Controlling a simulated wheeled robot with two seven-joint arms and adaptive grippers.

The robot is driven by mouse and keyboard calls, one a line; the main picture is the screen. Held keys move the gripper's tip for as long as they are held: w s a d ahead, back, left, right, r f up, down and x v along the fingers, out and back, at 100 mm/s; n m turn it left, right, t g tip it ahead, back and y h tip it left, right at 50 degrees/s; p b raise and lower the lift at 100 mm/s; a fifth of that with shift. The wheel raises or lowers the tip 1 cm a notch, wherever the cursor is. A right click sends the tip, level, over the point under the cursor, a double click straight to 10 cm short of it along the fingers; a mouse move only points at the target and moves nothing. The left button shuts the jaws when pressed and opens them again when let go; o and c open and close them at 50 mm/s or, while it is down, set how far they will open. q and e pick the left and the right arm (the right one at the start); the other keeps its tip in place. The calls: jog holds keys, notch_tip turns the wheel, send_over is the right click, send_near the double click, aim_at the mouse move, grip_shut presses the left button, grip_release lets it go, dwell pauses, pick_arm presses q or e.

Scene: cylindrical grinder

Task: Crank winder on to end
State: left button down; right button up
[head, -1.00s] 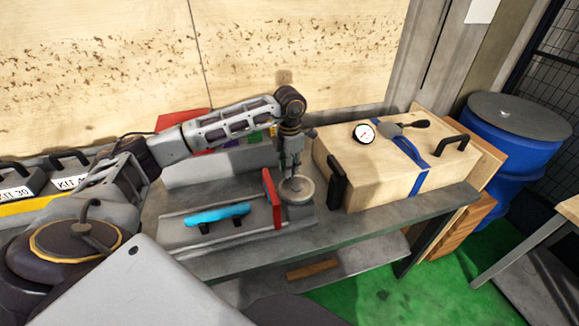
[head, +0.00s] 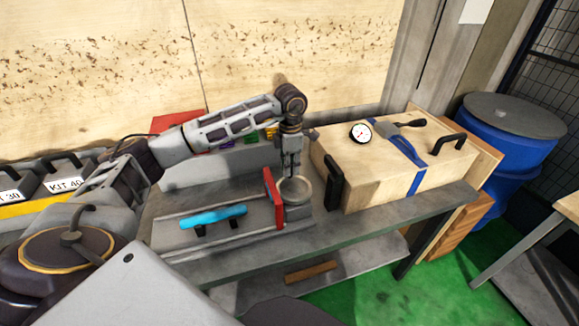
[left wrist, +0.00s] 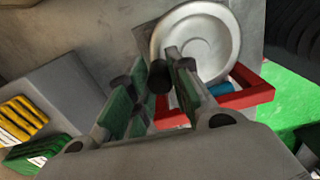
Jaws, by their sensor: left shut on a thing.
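The winder is a pale round disc (head: 297,191) on a grey block, beside an upright red plate (head: 272,197) at the right end of the grey machine bed. It also shows as a pale disc in the left wrist view (left wrist: 208,38). My left gripper (head: 290,173) points down over the disc's back edge. In the left wrist view its fingers (left wrist: 160,85) close around the dark crank knob (left wrist: 159,76) standing on the disc. The knob is mostly hidden by the fingers in the head view. My right gripper is not in view.
A blue handle (head: 213,215) lies along the bed left of the red plate. A wooden case (head: 350,185) with a dial gauge (head: 360,133) and a blue strap stands close on the right. Labelled kit boxes (head: 65,185) are at the left. A blue drum (head: 500,140) stands beyond.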

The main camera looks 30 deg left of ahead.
pick_arm(q)
jog(key=c, duration=1.3)
grip_release()
jog(key=shift+o, duration=0.2)
notch_tip(320, 180, up, 12)
